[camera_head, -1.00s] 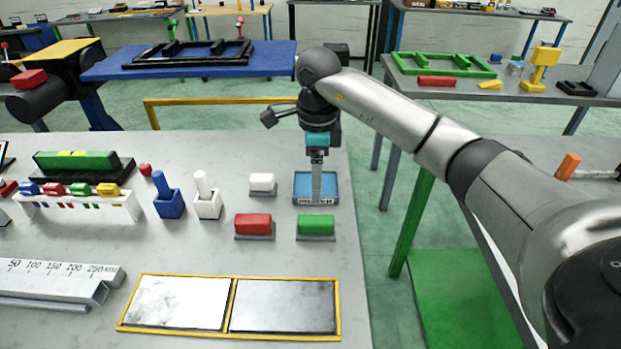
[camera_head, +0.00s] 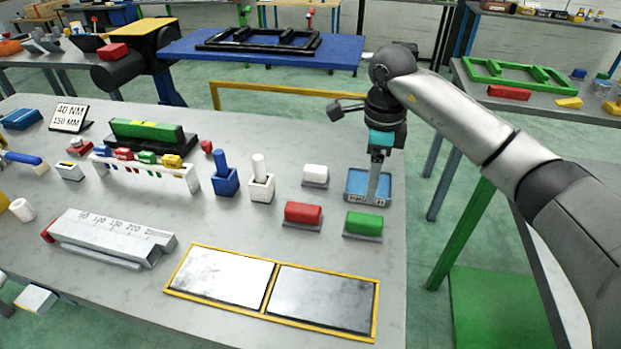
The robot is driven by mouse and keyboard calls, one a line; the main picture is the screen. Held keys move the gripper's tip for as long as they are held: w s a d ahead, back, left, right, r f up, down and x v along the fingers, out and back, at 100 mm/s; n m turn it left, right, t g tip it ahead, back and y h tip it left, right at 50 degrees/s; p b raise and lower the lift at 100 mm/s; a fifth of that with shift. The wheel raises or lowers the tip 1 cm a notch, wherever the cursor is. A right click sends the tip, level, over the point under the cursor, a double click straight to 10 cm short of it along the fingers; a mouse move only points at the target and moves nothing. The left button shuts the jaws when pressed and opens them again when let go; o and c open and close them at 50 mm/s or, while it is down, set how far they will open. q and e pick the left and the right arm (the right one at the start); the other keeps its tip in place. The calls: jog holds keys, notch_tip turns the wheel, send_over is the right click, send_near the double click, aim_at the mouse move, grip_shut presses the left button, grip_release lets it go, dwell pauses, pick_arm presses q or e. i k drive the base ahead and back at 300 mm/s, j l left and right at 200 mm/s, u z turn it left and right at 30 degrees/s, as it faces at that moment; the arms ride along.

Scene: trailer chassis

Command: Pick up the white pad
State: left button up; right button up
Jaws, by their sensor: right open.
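The white pad (camera_head: 316,173) is a small white block on a thin grey base. It sits on the grey table, left of the blue tray (camera_head: 351,189). My right gripper (camera_head: 374,194) points down at the blue tray, to the right of the white pad and apart from it. It is open, seen nearly edge-on, and I see nothing held in it. Its fingertips overlap the tray in the picture, and I cannot tell whether they touch it. My left gripper is not in view.
A red block (camera_head: 303,213) and a green block (camera_head: 364,224) stand in front of the white pad. White (camera_head: 261,187) and blue (camera_head: 225,182) upright-handled holders stand to its left. A yellow-framed two-panel plate (camera_head: 270,292) lies near the front. Bare tabletop lies behind the pad.

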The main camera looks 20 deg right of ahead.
aim_at(316, 177)
jog(key=i+j+z, duration=0.55)
jog(key=i+j, duration=0.2)
jog(key=j, duration=0.1)
